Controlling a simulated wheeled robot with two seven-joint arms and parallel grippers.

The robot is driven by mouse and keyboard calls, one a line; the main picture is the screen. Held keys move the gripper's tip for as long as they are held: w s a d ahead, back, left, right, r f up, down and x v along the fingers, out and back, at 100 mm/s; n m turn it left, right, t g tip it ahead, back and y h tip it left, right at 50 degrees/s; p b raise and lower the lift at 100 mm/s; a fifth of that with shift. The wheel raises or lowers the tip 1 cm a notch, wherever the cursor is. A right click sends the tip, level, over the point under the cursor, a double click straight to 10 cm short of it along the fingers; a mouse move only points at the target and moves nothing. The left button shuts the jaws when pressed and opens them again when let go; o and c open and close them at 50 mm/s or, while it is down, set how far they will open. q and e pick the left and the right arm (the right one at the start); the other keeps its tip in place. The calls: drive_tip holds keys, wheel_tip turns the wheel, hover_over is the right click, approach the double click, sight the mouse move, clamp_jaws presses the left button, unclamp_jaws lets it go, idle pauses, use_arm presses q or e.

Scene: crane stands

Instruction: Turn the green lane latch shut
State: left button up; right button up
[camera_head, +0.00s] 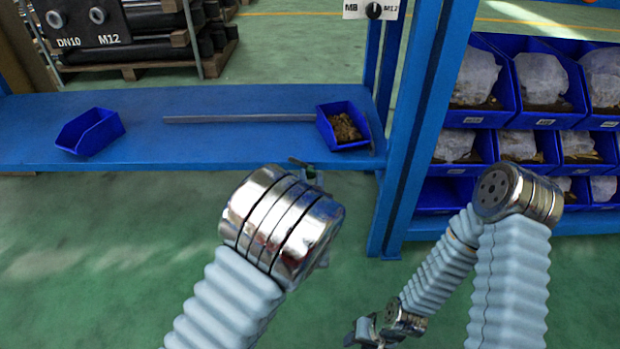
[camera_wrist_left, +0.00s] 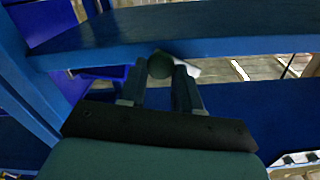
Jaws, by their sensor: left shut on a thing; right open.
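My left gripper (camera_head: 308,176) is at the front edge of the blue shelf, mostly hidden behind my own wrist in the head view. In the left wrist view its two fingers (camera_wrist_left: 160,80) are closed on a dark, greenish round knob, the green lane latch (camera_wrist_left: 160,65). A white plate (camera_wrist_left: 191,66) shows just behind it. Only a small bit of the latch shows in the head view, and its turn angle cannot be told. My right gripper (camera_head: 364,334) is low at the bottom of the head view, open, away from the shelf.
On the blue shelf (camera_head: 230,150) lie an empty blue bin (camera_head: 90,132), a grey bar (camera_head: 240,119) and a blue bin of brownish parts (camera_head: 343,126). A blue post (camera_head: 415,120) stands to the right, beside a rack of blue bins (camera_head: 540,90). A labelled selector (camera_head: 372,10) is above.

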use_arm(q)
drive_tip(key=m+p, duration=0.2)
drive_tip(key=m, duration=0.4)
drive_tip(key=shift+d, duration=0.1)
drive_tip(key=m+p, duration=0.1)
drive_tip(key=m, duration=0.4)
drive_tip(key=shift+f+p, duration=0.15)
drive_tip(key=shift+p, duration=0.15)
drive_tip(key=shift+m, duration=0.4)
drive_tip(key=o, duration=1.1)
drive_tip(key=shift+c, duration=0.2)
drive_tip(key=shift+s, duration=0.1)
drive_tip(key=s+p, duration=0.1)
drive_tip(key=s, duration=1.2)
drive_tip(key=shift+s, duration=0.35)
